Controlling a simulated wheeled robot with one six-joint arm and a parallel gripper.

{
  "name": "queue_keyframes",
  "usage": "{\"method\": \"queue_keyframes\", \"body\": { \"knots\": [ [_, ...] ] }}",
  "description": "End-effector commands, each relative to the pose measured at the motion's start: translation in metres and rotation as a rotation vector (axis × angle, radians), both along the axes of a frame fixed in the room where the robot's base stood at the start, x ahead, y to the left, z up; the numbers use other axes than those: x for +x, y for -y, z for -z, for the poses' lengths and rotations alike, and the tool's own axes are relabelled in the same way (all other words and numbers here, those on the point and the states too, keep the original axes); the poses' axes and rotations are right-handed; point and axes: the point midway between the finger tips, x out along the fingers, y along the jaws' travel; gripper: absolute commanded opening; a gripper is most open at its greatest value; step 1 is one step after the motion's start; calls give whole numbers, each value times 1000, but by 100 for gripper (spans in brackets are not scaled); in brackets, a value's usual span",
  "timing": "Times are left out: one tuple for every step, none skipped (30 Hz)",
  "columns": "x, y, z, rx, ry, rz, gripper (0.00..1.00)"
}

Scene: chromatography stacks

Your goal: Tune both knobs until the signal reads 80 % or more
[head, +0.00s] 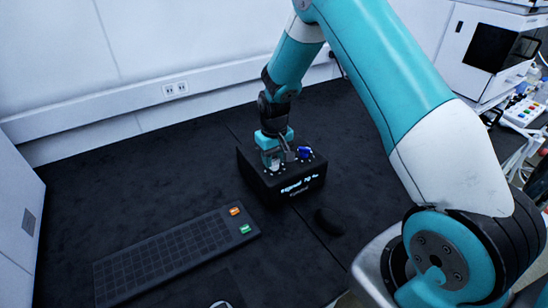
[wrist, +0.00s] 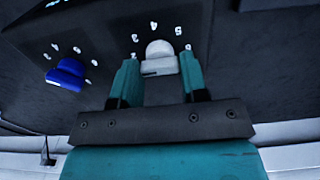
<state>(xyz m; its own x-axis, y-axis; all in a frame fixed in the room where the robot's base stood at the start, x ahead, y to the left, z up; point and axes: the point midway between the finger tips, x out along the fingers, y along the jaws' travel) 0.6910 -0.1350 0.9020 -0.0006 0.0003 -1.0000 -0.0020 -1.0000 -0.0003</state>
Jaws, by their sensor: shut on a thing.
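A black control box (head: 250,173) sits on the dark bench, with a lit display (head: 297,186) on its front. The display shows the word signal and a number that seems to start with 7, but it is too small to read surely. A white knob (wrist: 160,50) is on its top between the two teal fingers of my gripper (wrist: 159,66), with printed numbers around it. My gripper (head: 275,158) is shut on this knob. A blue knob (head: 304,152) stands free on the right of the box; it also shows at the left in the wrist view (wrist: 68,73).
A black keyboard (head: 165,258) with an orange and a green key lies in front of the box to the left. A dark mouse-like object (head: 329,221) lies just in front of the box. White instruments (head: 480,50) stand at the far right. The bench left of the box is clear.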

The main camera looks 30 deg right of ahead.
Motion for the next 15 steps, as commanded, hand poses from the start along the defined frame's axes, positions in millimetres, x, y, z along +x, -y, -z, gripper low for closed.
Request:
{"method": "queue_keyframes", "body": {
  "knots": [
    [0, 0, 0, 0, 0, 1, 17],
    [0, 0, 0, 0, 0, 1, 17],
    [0, 0, 0, 0, 0, 1, 17],
    [0, 0, 0, 0, 0, 1, 47],
    [0, 0, 0, 0, 0, 1, 54],
    [0, 0, 0, 0, 0, 1, 63],
    [0, 0, 0, 0, 0, 1, 66],
    [0, 0, 0, 0, 0, 1, 66],
    [0, 0, 0, 0, 0, 1, 66],
    [0, 0, 0, 0, 0, 1, 66],
    [0, 0, 0, 0, 0, 1, 66],
    [0, 0, 0, 0, 0, 1, 66],
    [0, 0, 0, 0, 0, 1, 66],
    [0, 0, 0, 0, 0, 1, 66],
    [0, 0, -1, 0, 1, 1, 66]
  ]
}}
